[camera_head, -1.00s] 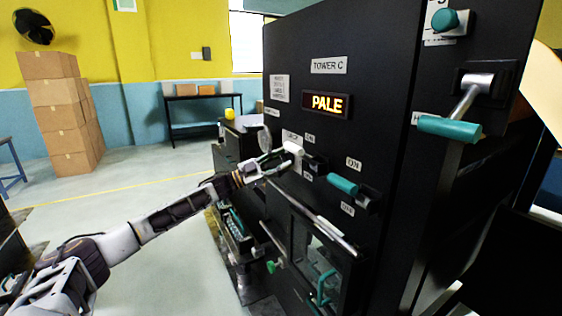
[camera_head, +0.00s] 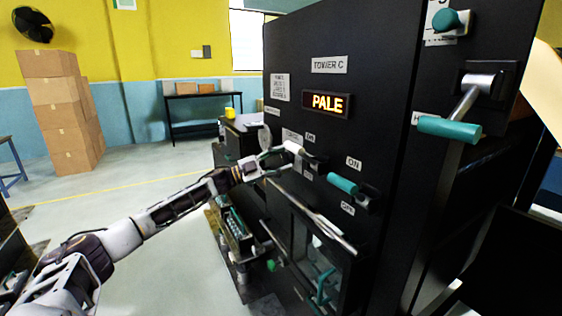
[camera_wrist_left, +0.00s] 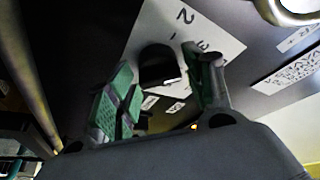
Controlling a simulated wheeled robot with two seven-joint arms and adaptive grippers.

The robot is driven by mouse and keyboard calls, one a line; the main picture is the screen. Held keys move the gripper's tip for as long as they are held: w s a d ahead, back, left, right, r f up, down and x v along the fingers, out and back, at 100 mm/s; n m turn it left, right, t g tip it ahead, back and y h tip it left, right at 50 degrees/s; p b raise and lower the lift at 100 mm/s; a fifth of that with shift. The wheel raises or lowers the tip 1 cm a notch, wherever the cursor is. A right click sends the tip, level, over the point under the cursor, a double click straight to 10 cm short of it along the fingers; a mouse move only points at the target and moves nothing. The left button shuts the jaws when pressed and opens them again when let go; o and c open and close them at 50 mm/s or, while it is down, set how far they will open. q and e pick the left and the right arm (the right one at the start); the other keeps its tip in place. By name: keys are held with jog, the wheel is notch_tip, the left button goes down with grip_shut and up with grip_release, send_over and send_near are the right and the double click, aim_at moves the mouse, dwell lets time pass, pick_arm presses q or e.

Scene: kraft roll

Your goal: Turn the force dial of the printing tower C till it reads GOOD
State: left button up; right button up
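The printing tower C (camera_head: 385,130) is a tall black cabinet, and its lit display (camera_head: 327,104) reads PALE in the head view. The force dial (camera_wrist_left: 158,64) shows in the left wrist view as a black knob with a white mark on a white plate with numbers. In the head view the dial is hidden or too small to make out behind my gripper. My left gripper (camera_head: 291,158) is at the tower's front below the display. In the left wrist view its green-padded fingers (camera_wrist_left: 162,88) stand apart on either side of the dial, with no clear contact. My right gripper is out of view.
A teal-handled switch (camera_head: 343,185) with ON and OFF labels sits right of my gripper. A larger teal-handled lever (camera_head: 449,128) and a teal knob (camera_head: 446,20) are farther right. A bar (camera_head: 312,222) and a glazed door lie below. Stacked boxes (camera_head: 62,115) stand far left.

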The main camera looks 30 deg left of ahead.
pick_arm(q)
jog(key=shift+o, duration=0.3)
jog(key=shift+s, duration=0.1)
jog(key=v, duration=1.2)
dwell(1.1)
dwell(0.7)
